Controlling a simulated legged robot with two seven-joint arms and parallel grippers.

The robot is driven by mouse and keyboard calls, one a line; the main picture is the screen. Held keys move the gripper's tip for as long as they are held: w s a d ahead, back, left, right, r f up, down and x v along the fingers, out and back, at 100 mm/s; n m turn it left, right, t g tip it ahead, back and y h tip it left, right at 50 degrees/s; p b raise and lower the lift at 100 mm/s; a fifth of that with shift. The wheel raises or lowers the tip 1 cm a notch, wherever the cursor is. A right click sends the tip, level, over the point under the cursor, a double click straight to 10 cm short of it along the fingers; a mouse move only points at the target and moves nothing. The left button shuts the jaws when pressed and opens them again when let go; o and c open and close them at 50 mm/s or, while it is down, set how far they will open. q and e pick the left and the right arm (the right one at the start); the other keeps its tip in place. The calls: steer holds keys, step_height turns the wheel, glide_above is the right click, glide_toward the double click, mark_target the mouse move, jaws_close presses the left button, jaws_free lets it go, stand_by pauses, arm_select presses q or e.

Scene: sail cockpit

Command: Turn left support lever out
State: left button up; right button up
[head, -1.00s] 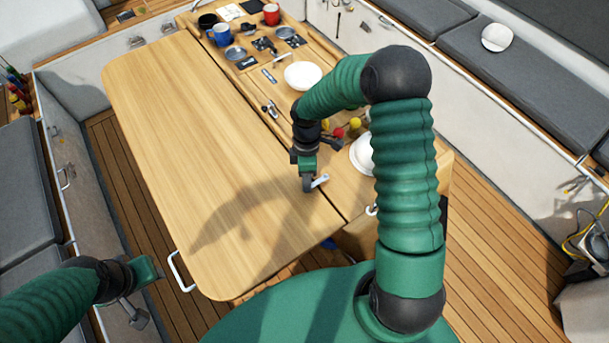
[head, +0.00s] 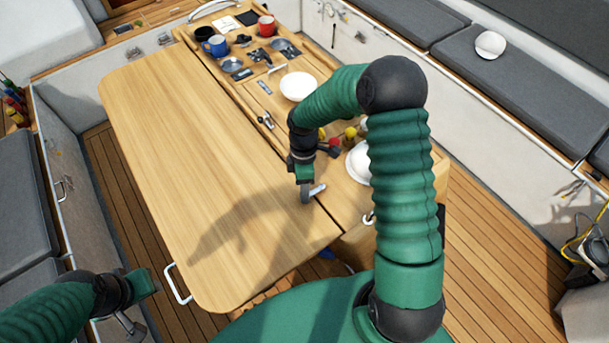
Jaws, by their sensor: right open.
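A white U-shaped bracket (head: 178,284) sticks out from the near left edge of the wooden table leaf (head: 190,150). I cannot tell whether it is the left support lever; no other lever shows clearly on that side. My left gripper (head: 137,318) is low at the left, just left of the bracket and apart from it; its fingers are partly hidden and their opening is unclear. My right gripper (head: 309,193) is open and points down over the table near the seam, with nothing seen between its fingers.
The table's right part holds a white bowl (head: 298,86), a blue mug (head: 216,46), a red mug (head: 266,26) and a plate (head: 358,162) partly behind my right arm. The large leaf is bare. Grey cushioned benches (head: 510,85) flank the cockpit.

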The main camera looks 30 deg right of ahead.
step_height(320, 180, up, 16)
steer(key=w+d+b, duration=0.1)
steer(key=w+b, duration=0.1)
steer(key=shift+w+d, duration=0.3)
steer(key=shift+w, duration=0.05)
